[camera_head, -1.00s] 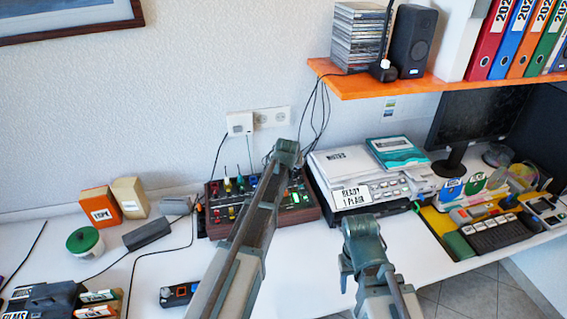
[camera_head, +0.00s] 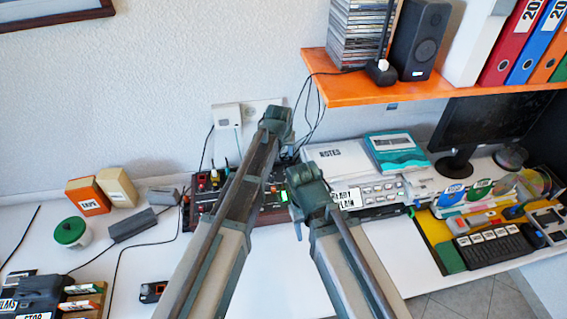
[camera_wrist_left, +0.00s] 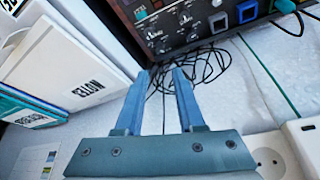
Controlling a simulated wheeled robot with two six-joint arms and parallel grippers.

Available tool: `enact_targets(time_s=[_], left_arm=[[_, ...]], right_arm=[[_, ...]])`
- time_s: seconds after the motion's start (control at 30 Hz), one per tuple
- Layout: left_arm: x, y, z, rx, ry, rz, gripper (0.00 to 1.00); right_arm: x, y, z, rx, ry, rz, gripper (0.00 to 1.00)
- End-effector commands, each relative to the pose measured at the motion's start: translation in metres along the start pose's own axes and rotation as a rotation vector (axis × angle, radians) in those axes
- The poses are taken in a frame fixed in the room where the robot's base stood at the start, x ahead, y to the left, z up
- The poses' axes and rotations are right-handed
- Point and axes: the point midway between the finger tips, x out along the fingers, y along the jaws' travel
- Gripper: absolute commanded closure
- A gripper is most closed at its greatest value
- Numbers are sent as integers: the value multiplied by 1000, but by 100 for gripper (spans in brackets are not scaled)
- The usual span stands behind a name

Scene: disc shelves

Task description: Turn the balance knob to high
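The dark control box (camera_head: 274,217) with a red-brown frame, coloured knobs and a lit green display stands on the desk against the wall. My arms hide much of it. In the left wrist view its panel (camera_wrist_left: 180,20) shows upside down at the top, with small knobs and coloured square caps. I cannot tell which knob is balance. My left gripper (camera_head: 277,118) is over the back of the box, near the wall. In the wrist view its two fingers (camera_wrist_left: 164,72) are apart with nothing between them. My right gripper (camera_head: 308,180) is at the box's right end; its fingers are unclear.
A white notes binder (camera_head: 335,157) and a grey device (camera_head: 384,193) stand close to the right of the box. Loose black cables (camera_wrist_left: 205,68) lie behind it by a wall socket (camera_wrist_left: 268,160). An orange shelf (camera_head: 350,88) overhangs at the upper right. The desk front is mostly clear.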

Motion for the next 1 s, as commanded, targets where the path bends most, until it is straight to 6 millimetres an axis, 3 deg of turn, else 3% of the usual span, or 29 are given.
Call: enact_targets(time_s=[0.27, 1.0], left_arm=[[25, 0, 1, -1, 1, 0, 62], [131, 0, 0, -1, 1, 0, 62]], right_arm=[[23, -2, -2, 0, 0, 0, 50], [120, -12, -7, 0, 0, 0, 50]])
